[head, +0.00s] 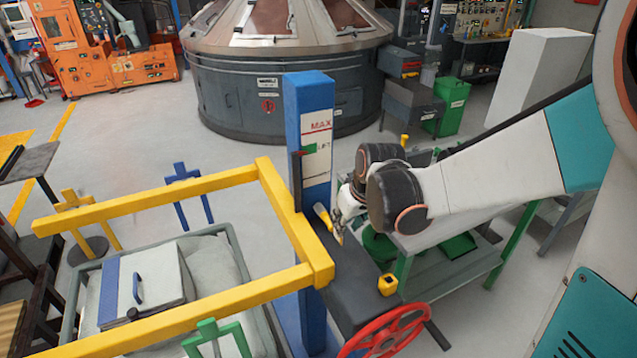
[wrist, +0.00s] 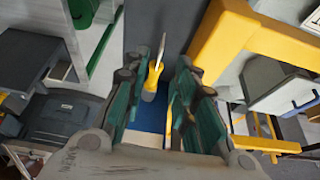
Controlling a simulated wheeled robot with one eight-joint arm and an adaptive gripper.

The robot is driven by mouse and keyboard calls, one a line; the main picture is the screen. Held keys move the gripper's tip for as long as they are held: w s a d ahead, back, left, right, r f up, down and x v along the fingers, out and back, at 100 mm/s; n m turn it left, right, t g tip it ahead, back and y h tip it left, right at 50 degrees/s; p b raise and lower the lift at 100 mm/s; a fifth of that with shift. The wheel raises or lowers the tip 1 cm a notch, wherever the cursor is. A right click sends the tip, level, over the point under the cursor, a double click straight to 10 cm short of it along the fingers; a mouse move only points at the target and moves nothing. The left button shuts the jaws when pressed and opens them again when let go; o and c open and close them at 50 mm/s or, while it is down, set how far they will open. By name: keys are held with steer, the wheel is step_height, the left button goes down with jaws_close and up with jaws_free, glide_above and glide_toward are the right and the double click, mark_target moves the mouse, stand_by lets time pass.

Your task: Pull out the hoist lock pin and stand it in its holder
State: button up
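The hoist lock pin (head: 323,217) shows as a yellow handle beside the blue hoist column (head: 312,130). In the wrist view, the yellow handle and thin metal shaft of the pin (wrist: 152,82) appear between my spread fingers. My gripper (head: 344,216) is open, close to the pin on the right side of the column. Gaps show on both sides of the handle in the wrist view. I cannot tell how deep the pin sits. A small yellow block with a dark top opening (head: 388,285), which looks like the holder, stands on the dark deck right of the column.
A yellow frame (head: 160,207) surrounds a bin with a white box at left. A red handwheel (head: 387,332) is at the front of the deck. A grey-green bench (head: 455,262) with green bins stands under my arm.

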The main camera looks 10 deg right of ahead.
mark_target(330, 224)
steer(key=b+x, duration=0.1)
steer(key=x, duration=0.6)
steer(key=shift+w+f, duration=0.1)
steer(key=shift+f, duration=0.15)
jaws_close()
